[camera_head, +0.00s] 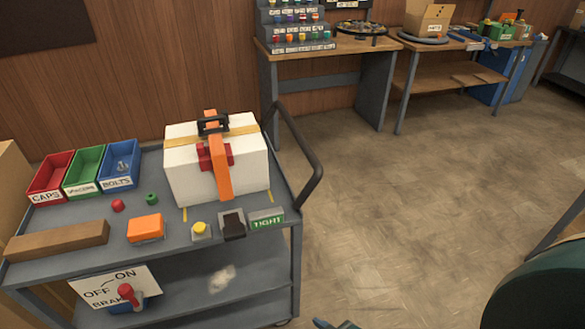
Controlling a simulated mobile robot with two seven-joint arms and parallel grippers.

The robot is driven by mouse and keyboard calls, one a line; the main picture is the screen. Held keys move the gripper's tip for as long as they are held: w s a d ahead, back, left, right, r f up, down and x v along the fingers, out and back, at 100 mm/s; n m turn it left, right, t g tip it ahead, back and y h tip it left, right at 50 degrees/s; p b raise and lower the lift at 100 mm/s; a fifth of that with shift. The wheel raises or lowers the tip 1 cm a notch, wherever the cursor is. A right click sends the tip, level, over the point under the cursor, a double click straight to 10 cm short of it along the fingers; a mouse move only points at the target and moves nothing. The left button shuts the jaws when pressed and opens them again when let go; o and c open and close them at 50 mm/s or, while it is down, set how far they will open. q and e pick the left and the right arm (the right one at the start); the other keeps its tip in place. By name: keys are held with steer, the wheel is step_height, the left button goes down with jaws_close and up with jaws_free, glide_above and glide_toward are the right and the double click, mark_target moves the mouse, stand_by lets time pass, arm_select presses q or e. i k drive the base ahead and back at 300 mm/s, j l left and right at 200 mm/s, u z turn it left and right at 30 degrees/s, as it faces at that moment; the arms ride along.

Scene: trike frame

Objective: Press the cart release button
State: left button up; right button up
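A yellow round push button (200,228) on a small grey base sits near the front edge of the cart's top (185,262). It is the only button I can make out, and no label naming it is readable. It looks raised, but whether it is pressed is too small to tell. A black pedal-like block (232,224) and a green "TIGHT" sign (266,222) stand to its right. On the lower shelf, a red-knobbed lever (128,294) stands before an ON/OFF brake sign (100,287). Neither of my grippers can be recognised in view.
A white box with an orange strap (216,160) stands behind the button. An orange block (146,228), a wooden bar (58,241) and labelled bins (84,170) are left. The cart's handle (309,160) juts right. Open floor (420,200) lies right; workbenches (330,70) stand behind.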

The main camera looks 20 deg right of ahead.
mark_target(199, 228)
steer(key=l+u, duration=0.4)
steer(key=l, duration=1.9)
steer(key=k, duration=0.1)
